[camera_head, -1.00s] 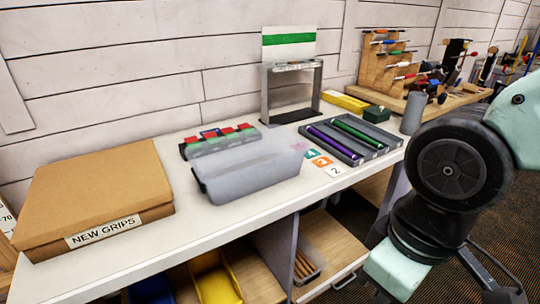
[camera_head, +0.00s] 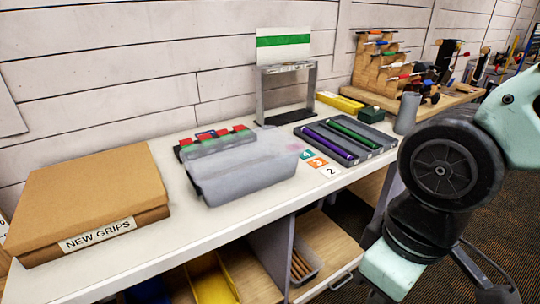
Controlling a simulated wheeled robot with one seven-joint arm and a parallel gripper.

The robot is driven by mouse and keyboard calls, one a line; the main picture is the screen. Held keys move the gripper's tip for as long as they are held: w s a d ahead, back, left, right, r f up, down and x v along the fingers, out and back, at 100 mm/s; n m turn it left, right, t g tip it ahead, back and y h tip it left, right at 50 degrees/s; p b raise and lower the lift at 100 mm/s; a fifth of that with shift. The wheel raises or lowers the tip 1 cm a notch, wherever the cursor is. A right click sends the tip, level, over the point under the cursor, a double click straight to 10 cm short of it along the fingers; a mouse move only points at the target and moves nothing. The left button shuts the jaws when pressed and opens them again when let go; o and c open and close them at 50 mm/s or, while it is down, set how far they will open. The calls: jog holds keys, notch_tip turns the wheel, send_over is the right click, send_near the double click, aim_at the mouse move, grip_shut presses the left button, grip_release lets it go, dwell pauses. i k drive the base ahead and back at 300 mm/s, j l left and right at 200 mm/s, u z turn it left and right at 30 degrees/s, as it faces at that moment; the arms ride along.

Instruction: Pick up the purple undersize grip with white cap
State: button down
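A purple grip (camera_head: 328,143) lies in a slot of a dark grey tray (camera_head: 378,162) on the white bench, right of the middle. A green grip (camera_head: 350,132) lies in a slot to its right. I cannot make out a white cap on the purple grip at this size. My arm shows at the right edge, and my gripper is out of view.
A translucent bin (camera_head: 240,178) and a case with red and green tops (camera_head: 215,140) stand left of the tray. A cardboard box labelled NEW GRIPS (camera_head: 85,195) sits at the left. A metal frame (camera_head: 262,100) stands behind. Bare bench (camera_head: 170,240) lies along the front.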

aim_at(305, 130)
jog(key=i+j+u, duration=0.15)
jog(key=i, duration=0.25)
jog(key=i+j+u, duration=0.15)
jog(key=i, duration=0.3)
jog(key=i+j+u, duration=0.15)
jog(key=i, duration=0.25)
